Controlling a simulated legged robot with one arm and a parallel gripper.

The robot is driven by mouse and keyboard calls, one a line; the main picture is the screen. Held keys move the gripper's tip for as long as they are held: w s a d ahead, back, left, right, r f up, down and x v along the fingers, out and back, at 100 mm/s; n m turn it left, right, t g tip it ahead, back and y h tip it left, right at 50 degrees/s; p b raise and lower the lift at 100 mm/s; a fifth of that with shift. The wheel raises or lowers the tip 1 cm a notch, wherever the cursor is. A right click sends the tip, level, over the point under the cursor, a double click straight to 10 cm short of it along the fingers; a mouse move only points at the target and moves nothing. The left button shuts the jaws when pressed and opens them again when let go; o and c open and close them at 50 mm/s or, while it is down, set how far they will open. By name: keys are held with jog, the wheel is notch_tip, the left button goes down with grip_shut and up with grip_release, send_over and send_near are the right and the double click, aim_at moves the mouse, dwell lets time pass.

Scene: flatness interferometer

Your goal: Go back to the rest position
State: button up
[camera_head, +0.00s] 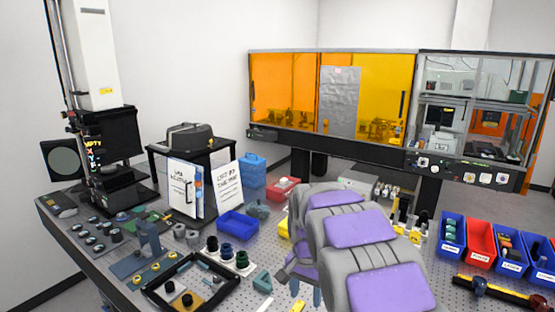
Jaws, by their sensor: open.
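My grey and purple arm fills the lower middle of the view, stretched out over the perforated optical table (262,284). My gripper (302,284) shows at the left side of the arm, low over the table, and is partly hidden behind the arm links. Its jaws are open, and I see nothing held between them. A yellow item (297,306) lies just below the gripper in the picture. I cannot tell whether the gripper touches anything.
A blue tray (238,225) and a black-framed tray (190,283) with small parts sit left of my arm. A tall instrument (100,60) stands at far left. Several bins, such as a red one (481,245), line the right. An orange-windowed enclosure (285,85) stands behind.

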jog(key=s+d+f+n+b, duration=0.1)
jog(key=s+d+n+b, duration=0.1)
jog(key=s, duration=1.6)
jog(key=s+d+f+n+g+b, duration=0.1)
jog(key=s+d+n, duration=0.3)
jog(key=s, duration=1.5)
jog(key=shift+s+d+f+b, duration=0.3)
jog(key=shift+d+f+b, duration=0.25)
jog(key=shift+b, duration=0.25)
jog(key=shift+a, duration=0.1)
